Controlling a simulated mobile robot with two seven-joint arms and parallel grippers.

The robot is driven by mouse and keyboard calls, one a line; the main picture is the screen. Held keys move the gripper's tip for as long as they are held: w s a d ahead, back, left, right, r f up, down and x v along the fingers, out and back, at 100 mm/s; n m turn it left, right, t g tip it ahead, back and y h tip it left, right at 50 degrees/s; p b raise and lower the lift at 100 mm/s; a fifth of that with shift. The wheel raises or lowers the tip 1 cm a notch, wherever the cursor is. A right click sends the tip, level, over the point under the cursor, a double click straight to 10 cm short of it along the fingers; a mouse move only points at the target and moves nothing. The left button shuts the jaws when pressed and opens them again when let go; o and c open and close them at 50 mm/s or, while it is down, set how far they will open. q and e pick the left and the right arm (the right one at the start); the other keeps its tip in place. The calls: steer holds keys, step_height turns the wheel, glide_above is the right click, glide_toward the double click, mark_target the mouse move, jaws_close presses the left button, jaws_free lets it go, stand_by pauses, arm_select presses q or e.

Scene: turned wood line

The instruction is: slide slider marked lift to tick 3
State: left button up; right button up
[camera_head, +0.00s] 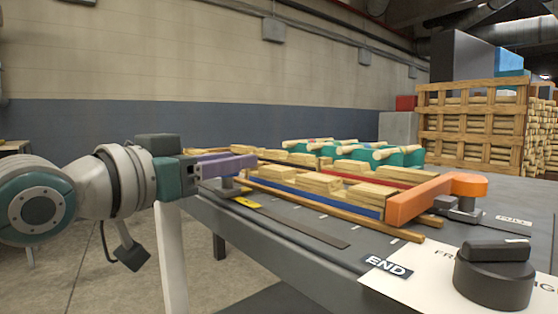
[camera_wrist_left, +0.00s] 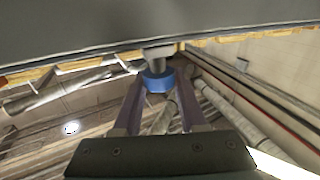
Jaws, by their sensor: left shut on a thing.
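My left gripper (camera_head: 238,164), with purple fingers, reaches in from the left at the far left edge of the grey table panel. It is shut on a round blue knob (camera_wrist_left: 158,82) on a grey stem, which the left wrist view shows between the fingers (camera_wrist_left: 157,92). In the head view the fingers hide the blue knob; a small grey base (camera_head: 228,184) shows under them. A dark slot (camera_head: 305,226) runs from there towards the front right, with a yellow tag (camera_head: 246,202) near its far end. I cannot read a lift mark or tick numbers.
An orange arm-like part (camera_head: 430,196) lies across the near end of wooden pieces (camera_head: 318,182) in rails. Teal holders (camera_head: 405,157) with wood stand behind.

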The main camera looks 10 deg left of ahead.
arm_select(q)
jaws_close()
steer(key=shift+f, duration=0.1)
stand_by(0.8)
